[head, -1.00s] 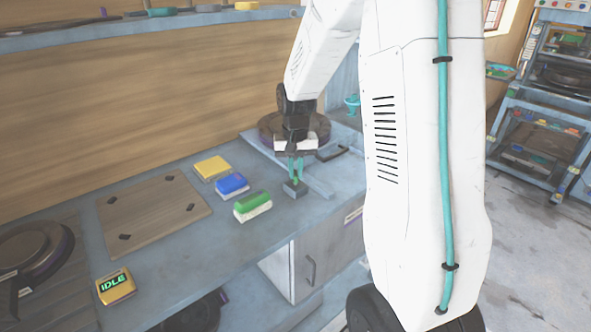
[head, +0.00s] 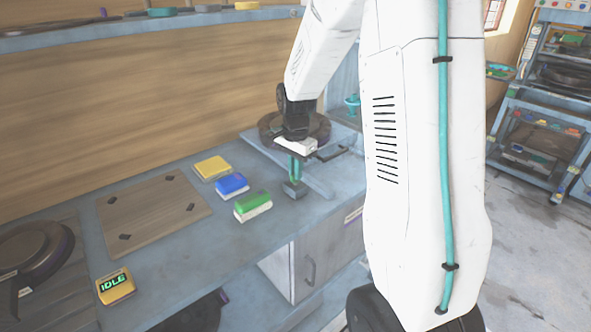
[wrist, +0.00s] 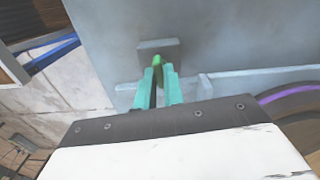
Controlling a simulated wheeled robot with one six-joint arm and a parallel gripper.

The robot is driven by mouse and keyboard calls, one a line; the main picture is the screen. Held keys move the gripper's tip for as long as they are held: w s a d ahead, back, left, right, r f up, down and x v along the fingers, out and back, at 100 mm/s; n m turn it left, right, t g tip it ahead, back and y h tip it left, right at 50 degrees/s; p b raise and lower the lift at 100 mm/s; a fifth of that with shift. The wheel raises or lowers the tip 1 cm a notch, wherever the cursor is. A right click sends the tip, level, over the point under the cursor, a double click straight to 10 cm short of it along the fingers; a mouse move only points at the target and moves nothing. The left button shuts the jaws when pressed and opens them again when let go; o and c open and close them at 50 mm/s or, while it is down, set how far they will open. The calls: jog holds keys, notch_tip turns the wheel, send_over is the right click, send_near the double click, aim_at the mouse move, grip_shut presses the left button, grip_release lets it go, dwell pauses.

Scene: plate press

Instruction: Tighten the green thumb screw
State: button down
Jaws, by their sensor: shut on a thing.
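The green thumb screw (wrist: 158,60) shows at the tips of my gripper in the wrist view, in front of a small grey block (wrist: 157,45). My gripper (wrist: 161,68) has teal fingers that are closed on the screw. In the head view my gripper (head: 296,177) points down at the grey block (head: 295,190) near the bench's front edge. The screw is mostly hidden by the fingers there.
Green (head: 253,206), blue (head: 232,184) and yellow (head: 212,168) blocks lie left of my gripper. A dark round plate (head: 270,128) is behind it. A yellow box reading IDLE (head: 115,287) sits at the front left. A brown board (head: 150,210) lies on the bench (head: 190,240).

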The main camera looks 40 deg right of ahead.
jog(key=shift+m, duration=0.5)
jog(key=c, duration=1.5)
grip_release()
notch_tip(320, 180, up, 8)
jog(key=shift+f, duration=0.1)
